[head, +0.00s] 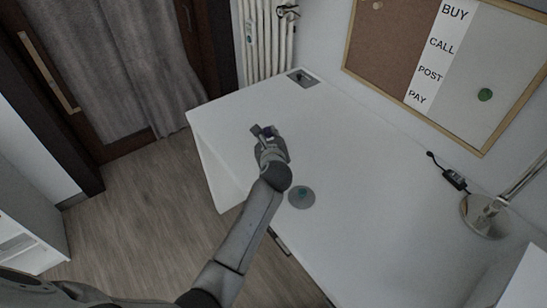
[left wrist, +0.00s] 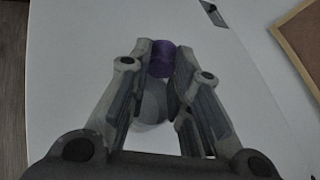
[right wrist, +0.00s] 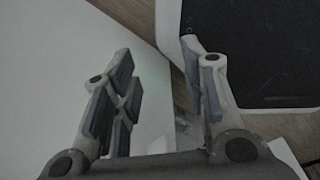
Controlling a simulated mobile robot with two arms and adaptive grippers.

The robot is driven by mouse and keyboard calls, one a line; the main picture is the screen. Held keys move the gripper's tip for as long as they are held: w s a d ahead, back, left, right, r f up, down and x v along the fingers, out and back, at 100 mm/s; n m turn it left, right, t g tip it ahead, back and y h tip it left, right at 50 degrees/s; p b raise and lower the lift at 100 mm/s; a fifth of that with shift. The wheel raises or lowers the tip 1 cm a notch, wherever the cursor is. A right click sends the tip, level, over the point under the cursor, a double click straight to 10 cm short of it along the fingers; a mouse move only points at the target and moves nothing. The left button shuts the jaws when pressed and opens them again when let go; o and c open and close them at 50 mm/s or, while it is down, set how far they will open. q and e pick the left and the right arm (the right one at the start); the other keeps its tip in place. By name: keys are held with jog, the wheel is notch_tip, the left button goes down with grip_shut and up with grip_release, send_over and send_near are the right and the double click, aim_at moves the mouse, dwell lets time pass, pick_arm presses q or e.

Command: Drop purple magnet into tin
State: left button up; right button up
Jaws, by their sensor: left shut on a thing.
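A small purple magnet (left wrist: 162,58) is held between the fingertips of my left gripper (left wrist: 161,66). In the head view my left gripper (head: 268,138) is over the white desk, towards its far left part, and the magnet is mostly hidden there. A round grey tin (head: 301,205) with a green piece (head: 302,192) on or in it is on the desk near the front edge, to the right of my left forearm. A pale round shape shows behind the fingers in the left wrist view; I cannot tell what it is. My right gripper (right wrist: 158,85) is open and empty.
The white desk (head: 370,225) is mostly bare. A lamp base (head: 484,216) and a black cable adapter (head: 454,179) are at the right. A board with a green magnet (head: 485,95) hangs on the wall. A radiator (head: 266,40) stands behind the desk.

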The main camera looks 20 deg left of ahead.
pick_arm(q)
jog(key=o, duration=0.8)
jog(key=v, duration=1.2)
jog(key=shift+f, duration=0.1)
